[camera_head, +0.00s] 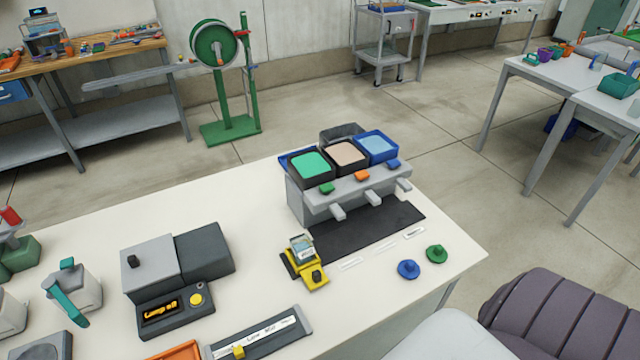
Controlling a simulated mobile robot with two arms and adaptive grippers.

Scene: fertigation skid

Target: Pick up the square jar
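A small square jar (302,247), clear with a pale, teal-tinged label or content, stands upright at the yellow holder (312,275) on the white table. The holder has black parts and a dark knob at its front. I cannot tell whether the jar sits in the holder or just behind it. It is in front of the left end of the grey dispenser (295,200). Neither of my grippers shows in the head view, so nothing is seen touching the jar.
The dispenser has green, beige and blue topped bins above a black mat (365,232). Blue (408,269) and green (436,254) knobbed discs lie to the right. A grey device with a lit display (160,308) and a teal-handled jug (75,287) stand left.

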